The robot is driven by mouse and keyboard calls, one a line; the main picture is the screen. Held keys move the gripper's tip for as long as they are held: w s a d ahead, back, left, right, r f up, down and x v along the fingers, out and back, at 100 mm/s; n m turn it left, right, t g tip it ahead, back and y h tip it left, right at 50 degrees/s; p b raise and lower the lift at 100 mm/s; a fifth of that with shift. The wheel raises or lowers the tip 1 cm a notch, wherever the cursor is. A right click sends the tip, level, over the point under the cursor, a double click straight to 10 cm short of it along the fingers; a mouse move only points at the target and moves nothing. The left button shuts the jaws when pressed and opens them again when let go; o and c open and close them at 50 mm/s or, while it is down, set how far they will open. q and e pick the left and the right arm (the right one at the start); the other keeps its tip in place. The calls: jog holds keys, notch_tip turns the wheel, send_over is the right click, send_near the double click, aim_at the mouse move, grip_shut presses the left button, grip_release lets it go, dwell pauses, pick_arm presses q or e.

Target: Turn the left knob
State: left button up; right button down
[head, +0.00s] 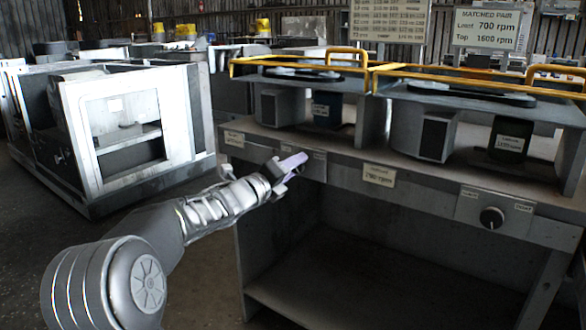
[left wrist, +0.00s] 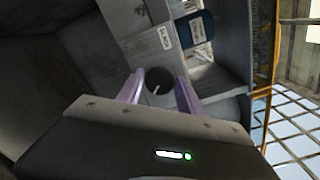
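The left knob (left wrist: 158,80) is a dark round knob with a light pointer mark, on the grey front panel of the bench. In the left wrist view it shows between the two pale purple fingers of my left gripper. A small gap seems to lie on each side, so the fingers look open around or just in front of it; contact cannot be told. In the head view my left gripper (head: 291,166) is at the left control plate (head: 316,165) and hides the knob. The right knob (head: 491,217) is on its own plate at the right. My right gripper is out of view.
The grey bench (head: 420,205) has yellow rails (head: 475,76) on top and an open shelf below. A label (head: 379,175) sits mid-panel. A white-framed cabinet (head: 130,125) stands at the left. Signs (head: 487,29) hang behind.

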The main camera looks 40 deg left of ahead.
pick_arm(q)
grip_shut()
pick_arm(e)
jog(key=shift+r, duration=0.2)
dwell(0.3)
pick_arm(q)
jog(key=shift+n+p, duration=6.25)
jog(key=shift+n, duration=4.65)
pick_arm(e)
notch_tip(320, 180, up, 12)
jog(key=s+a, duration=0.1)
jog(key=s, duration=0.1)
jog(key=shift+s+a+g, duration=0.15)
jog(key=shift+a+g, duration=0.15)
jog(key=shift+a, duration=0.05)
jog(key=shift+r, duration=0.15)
pick_arm(q)
jog(key=shift+o, duration=2.1)
grip_release()
